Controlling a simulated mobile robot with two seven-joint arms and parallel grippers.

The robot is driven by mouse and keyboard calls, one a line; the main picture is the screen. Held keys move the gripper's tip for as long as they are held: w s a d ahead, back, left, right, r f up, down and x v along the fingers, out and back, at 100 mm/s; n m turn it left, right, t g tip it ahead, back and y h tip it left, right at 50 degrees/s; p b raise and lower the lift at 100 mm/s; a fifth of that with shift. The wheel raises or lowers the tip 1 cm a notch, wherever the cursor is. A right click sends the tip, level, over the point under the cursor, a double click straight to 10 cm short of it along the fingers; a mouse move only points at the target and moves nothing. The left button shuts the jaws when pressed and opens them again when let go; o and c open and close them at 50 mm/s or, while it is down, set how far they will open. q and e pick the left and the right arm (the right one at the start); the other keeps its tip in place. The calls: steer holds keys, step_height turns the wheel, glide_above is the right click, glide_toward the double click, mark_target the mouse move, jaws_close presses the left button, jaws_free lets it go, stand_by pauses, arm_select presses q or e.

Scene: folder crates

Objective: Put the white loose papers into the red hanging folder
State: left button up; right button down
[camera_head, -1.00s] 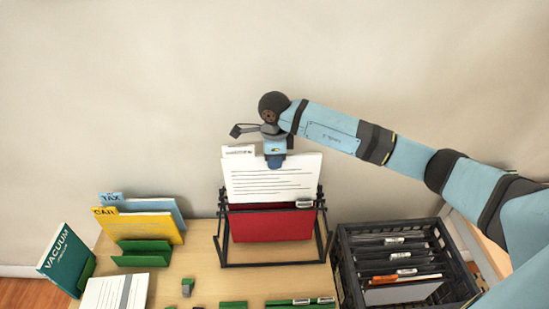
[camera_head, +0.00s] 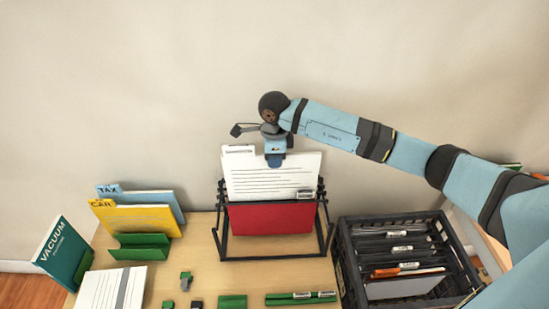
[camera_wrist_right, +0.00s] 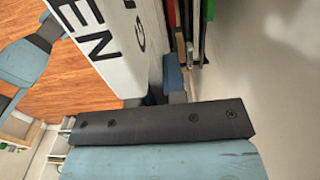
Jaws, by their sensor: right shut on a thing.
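The white loose papers (camera_head: 270,179) are upright in the head view, with printed lines facing me and a label tab at the upper left. My right gripper (camera_head: 275,159) is shut on their top edge, near the middle. The red hanging folder (camera_head: 271,220) hangs in a black wire rack (camera_head: 223,243) on the table. The papers' lower edge is hidden behind the folder's front, so their depth inside cannot be told. The folder's label tab (camera_head: 305,195) shows in front of the papers at the right. My left gripper is not in view.
A black crate (camera_head: 349,270) with hanging files stands right of the rack. Yellow CAR (camera_head: 140,219) and blue TAX (camera_head: 160,199) folders, a green holder (camera_head: 140,247) and a green VACUUM book (camera_head: 62,255) stand left. Small green pieces lie in front.

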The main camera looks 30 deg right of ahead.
mark_target(275, 173)
steer(key=shift+f+b, duration=2.2)
steer(key=shift+f, duration=0.7)
